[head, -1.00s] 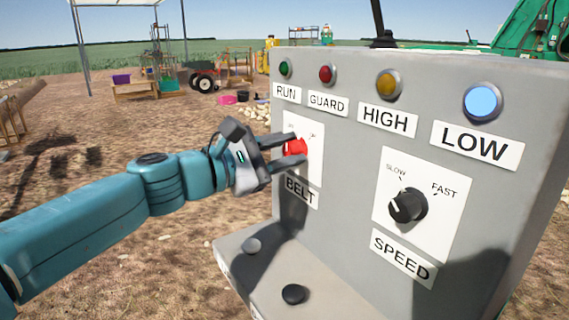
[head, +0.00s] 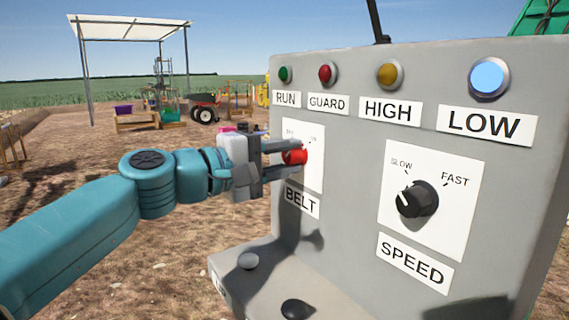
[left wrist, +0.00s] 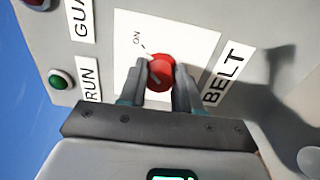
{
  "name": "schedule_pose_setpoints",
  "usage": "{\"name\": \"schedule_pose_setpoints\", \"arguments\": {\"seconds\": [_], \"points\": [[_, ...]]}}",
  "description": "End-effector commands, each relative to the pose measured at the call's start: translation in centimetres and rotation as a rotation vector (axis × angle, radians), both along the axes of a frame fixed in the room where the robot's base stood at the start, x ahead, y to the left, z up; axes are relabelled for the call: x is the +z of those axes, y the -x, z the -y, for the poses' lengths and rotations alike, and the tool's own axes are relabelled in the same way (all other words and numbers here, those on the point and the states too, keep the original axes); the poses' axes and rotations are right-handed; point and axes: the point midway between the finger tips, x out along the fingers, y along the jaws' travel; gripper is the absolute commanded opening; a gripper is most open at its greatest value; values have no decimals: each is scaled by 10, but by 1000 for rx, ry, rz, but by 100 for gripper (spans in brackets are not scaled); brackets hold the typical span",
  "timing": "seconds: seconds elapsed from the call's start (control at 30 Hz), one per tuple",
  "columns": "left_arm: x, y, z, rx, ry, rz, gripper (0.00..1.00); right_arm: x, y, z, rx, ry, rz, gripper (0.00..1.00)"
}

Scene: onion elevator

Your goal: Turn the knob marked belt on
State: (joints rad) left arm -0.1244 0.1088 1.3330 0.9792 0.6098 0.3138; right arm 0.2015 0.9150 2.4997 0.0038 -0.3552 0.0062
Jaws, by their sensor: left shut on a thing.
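The red belt knob (head: 295,157) sits on a white plate (head: 314,170) above the BELT label, on the left of the grey control panel (head: 350,215). My left gripper (head: 290,159) is shut on the knob, with one finger on each side of it. In the left wrist view the knob (left wrist: 161,72) shows between the two fingertips (left wrist: 160,80), with a pale pointer line on its face and the ON mark above it at the left. The OFF mark is hard to make out. My right gripper is not in view.
A black speed knob (head: 417,199) is to the right on the panel. Green, red, yellow and lit blue lamps (head: 488,77) line the top. Two buttons, one grey (head: 248,261) and one black (head: 296,309), are on the lower ledge. Open ground lies left of the panel.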

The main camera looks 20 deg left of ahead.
Motion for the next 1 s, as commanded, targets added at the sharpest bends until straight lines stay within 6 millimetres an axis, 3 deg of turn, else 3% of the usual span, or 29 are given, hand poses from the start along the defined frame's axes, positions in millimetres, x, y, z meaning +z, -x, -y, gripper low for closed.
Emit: {"name": "schedule_pose_setpoints", "arguments": {"seconds": [0.6,0.63,0.7,1.0], "points": [[1,0,0,1,-32,27,2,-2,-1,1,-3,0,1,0],[1,0,0,1,-32,27,36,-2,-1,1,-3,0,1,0],[1,0,0,1,-32,27,58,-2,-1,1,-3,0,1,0],[0,1,-1,1,-31,25,58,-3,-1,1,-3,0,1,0]]}}
